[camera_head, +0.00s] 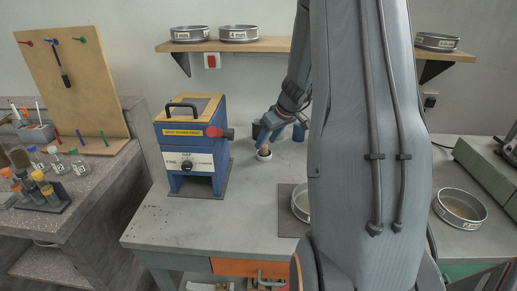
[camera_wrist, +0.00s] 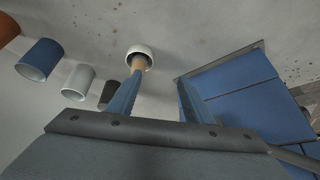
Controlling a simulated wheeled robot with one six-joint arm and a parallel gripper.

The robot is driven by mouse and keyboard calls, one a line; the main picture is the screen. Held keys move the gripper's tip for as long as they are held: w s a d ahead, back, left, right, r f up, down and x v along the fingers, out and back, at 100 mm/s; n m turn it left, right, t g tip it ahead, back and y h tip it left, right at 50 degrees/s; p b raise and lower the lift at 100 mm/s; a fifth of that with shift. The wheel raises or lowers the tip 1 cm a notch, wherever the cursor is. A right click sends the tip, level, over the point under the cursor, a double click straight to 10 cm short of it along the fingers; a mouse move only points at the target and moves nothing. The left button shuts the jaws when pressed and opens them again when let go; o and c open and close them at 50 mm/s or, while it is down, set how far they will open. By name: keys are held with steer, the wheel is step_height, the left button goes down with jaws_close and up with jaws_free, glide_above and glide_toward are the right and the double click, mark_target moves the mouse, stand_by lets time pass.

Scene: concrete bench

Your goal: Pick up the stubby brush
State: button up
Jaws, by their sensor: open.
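A short tan handle, which looks like the stubby brush (camera_head: 264,150), stands in a small round white holder (camera_head: 263,157) on the concrete bench, right of the blue machine. In the wrist view the tan handle (camera_wrist: 138,64) rises out of the white holder (camera_wrist: 137,51). Its lower end is hidden in the holder. My gripper (camera_head: 268,138) is just above and behind it in the head view. In the wrist view my gripper (camera_wrist: 155,98) is open, with the handle's near end close to the left finger. I cannot tell whether they touch. Nothing is held.
The blue sieve machine (camera_head: 190,145) stands close on the left. In the wrist view a blue cup (camera_wrist: 40,60), a white cup (camera_wrist: 78,82) and a dark cup (camera_wrist: 108,94) stand nearby. A sieve (camera_head: 460,208) lies at the right. The front left bench top is clear.

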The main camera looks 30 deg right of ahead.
mark_target(266, 146)
steer(key=shift+t, duration=0.4)
steer(key=shift+w+d+f+p, duration=0.5)
steer(key=shift+w+d+f, duration=1.15)
steer(key=shift+w+d, duration=0.25)
steer(key=shift+p+x, duration=1.05)
steer(key=shift+x, duration=1.25)
steer(key=shift+s+d, duration=0.1)
steer(key=c, duration=1.1)
